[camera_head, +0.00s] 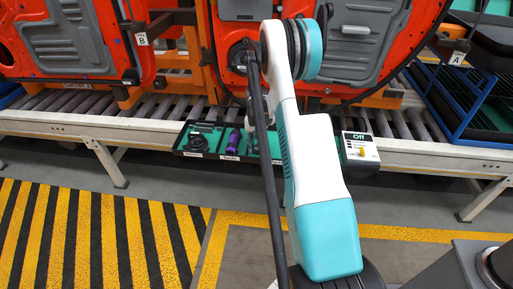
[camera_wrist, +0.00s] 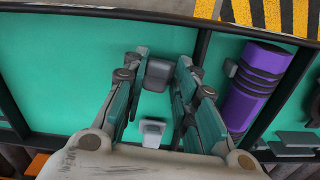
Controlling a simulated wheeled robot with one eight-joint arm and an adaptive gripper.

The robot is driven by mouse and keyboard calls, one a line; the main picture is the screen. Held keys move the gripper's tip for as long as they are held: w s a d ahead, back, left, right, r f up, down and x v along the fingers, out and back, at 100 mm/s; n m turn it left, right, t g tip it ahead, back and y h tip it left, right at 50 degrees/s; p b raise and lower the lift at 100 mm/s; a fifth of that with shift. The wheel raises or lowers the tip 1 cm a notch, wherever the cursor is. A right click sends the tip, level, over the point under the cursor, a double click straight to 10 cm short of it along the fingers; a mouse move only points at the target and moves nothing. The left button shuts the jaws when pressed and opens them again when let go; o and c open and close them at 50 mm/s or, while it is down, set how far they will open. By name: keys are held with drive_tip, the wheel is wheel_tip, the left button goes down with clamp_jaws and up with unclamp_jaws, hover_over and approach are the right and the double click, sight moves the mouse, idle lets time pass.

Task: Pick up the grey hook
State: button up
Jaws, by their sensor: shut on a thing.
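In the wrist view my gripper (camera_wrist: 156,72) reaches into a teal-lined compartment, its two fingers on either side of a small grey piece. This piece, which I take for the grey hook (camera_wrist: 158,74), sits between the fingertips, and the gripper is shut on it. A paler grey block (camera_wrist: 153,131) shows nearer the palm; I cannot tell if it belongs to the same piece. The hook seems still at the tray, but its height above the floor of the compartment is unclear.
The dark parts tray (camera_head: 180,152) hangs along the roller conveyor (camera_head: 60,122). A purple cylinder (camera_wrist: 258,82) lies in the neighbouring compartment, close to the right finger. A box marked "Off" (camera_head: 358,148) with a yellow knob stands right of the tray. Orange-red doors (camera_head: 115,35) stand behind.

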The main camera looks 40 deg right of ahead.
sight(257, 145)
drive_tip(key=shift+r, duration=0.1)
wheel_tip(257, 145, up, 20)
drive_tip(key=p, duration=0.6)
drive_tip(key=shift+c, duration=1.2)
